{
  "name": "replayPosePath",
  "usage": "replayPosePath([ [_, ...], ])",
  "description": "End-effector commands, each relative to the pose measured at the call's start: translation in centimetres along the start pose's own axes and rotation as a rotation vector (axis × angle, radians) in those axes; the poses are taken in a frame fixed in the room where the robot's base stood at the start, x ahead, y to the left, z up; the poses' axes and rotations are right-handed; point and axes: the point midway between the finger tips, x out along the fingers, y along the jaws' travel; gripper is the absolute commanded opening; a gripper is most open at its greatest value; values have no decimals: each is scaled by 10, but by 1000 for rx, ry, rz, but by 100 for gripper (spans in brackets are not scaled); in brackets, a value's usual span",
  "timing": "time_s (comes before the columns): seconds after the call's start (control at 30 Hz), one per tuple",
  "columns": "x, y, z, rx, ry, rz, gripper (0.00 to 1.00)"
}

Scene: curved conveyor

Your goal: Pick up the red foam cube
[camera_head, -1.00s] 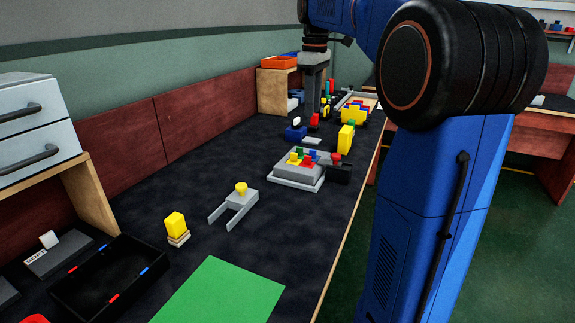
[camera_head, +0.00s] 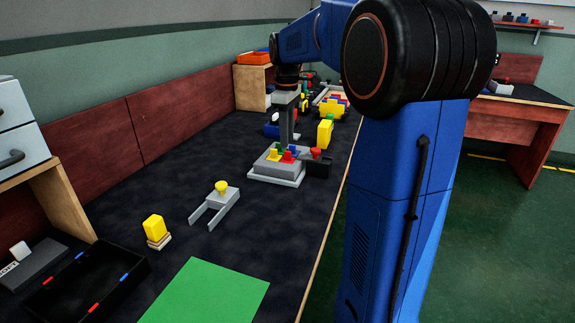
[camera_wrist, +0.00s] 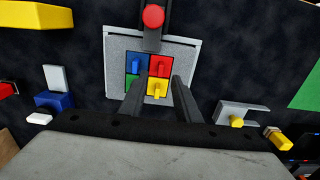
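A red piece (camera_wrist: 160,65) with a knob sits on a grey block (camera_wrist: 115,60) beside blue, green and yellow pieces. In the head view the red piece (camera_head: 288,157) is small; I cannot tell whether it is the foam cube. My gripper (camera_wrist: 161,78) is open in the wrist view, its two dark fingers apart with nothing visible between them. The fingertips overlap the block, around the lower part of the coloured pieces. In the head view my gripper (camera_head: 289,138) points down above the block; the fingertips are not clear there.
A black box with a red round knob (camera_wrist: 153,16) adjoins the block. A yellow block (camera_head: 325,133) stands behind. Dark table between is bare.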

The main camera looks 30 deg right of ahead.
Motion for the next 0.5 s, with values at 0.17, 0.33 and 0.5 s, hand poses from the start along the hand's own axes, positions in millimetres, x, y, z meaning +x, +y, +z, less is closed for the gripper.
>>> replayPosePath([
  [0.17,12,0,-1,0,-1,-1,30],
  [0.33,36,-1,-3,0,-1,-2,30],
  [0.5,51,-1,-3,0,0,0,30],
])
